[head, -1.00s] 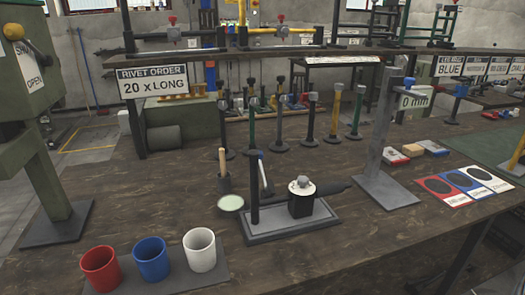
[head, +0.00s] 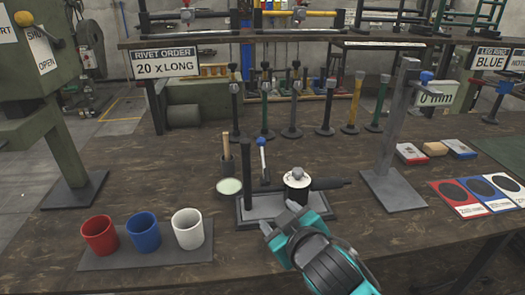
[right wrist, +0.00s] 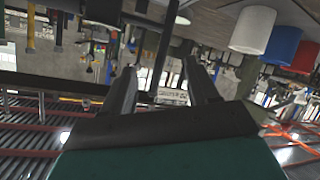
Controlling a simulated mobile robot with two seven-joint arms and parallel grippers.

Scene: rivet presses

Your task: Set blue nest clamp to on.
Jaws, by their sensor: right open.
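A lever with a blue knob (head: 261,142) stands nearly upright on a small grey base plate (head: 247,222), beside a dark post (head: 246,180). I take it for the blue nest clamp, but no label on it can be read. A round white-topped part with a grey knob (head: 297,176) sits on the same plate. My right gripper (head: 282,216) is open and empty in front of the plate, below and right of the lever; its fingers overlap the plate's front edge in the head view. In the right wrist view its two spread fingers (right wrist: 163,82) show. My left gripper is out of view.
Red (head: 100,236), blue (head: 143,232) and white (head: 187,229) cups stand on a dark mat at left. A grey column (head: 400,120) with another blue knob (head: 427,77) stands at right. A pale green disc (head: 229,186) lies left of the plate.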

